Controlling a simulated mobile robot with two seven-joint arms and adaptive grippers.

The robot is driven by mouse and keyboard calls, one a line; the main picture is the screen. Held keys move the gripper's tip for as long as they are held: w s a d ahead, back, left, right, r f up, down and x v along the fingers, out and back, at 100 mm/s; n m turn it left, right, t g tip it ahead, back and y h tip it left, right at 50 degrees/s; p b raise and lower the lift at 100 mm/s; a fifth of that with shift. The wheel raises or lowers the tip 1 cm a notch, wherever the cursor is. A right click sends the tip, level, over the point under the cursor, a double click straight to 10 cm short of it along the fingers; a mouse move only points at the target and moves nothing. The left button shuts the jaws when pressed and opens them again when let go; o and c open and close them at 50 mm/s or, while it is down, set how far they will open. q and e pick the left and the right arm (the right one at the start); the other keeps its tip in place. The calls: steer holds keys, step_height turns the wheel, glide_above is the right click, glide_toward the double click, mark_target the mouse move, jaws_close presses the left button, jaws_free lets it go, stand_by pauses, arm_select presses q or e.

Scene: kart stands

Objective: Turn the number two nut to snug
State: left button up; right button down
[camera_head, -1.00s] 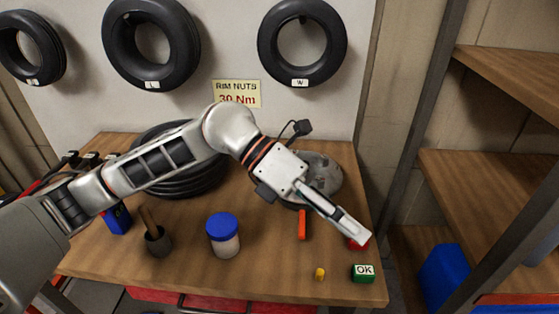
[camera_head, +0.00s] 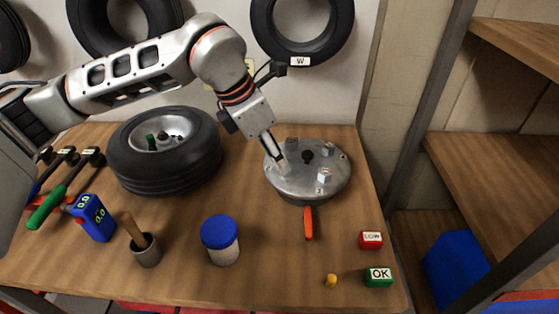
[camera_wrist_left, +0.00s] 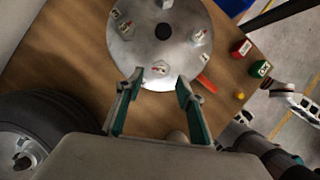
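A round grey metal disc (camera_head: 300,188) lies on the table with several nuts around its top and a dark knob at its centre. An orange handle (camera_head: 308,222) sticks out at its front. My left gripper (camera_head: 279,160) points down at the disc's left side, its tips close to the surface. In the left wrist view its two fingers (camera_wrist_left: 158,96) are apart with nothing between them. One labelled nut (camera_wrist_left: 160,68) lies just beyond the tips. I cannot read the nut numbers surely.
A tyred wheel (camera_head: 165,178) lies left of the disc. A blue-lidded jar (camera_head: 221,240), a cup with a wooden handle (camera_head: 146,250) and a blue digital gauge (camera_head: 93,218) stand in front. Red LOW (camera_head: 371,240) and green OK (camera_head: 378,277) blocks sit at the right.

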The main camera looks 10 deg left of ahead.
arm_select(q)
steer(key=shift+x, duration=1.45)
steer(key=shift+c, duration=0.5)
jaws_close()
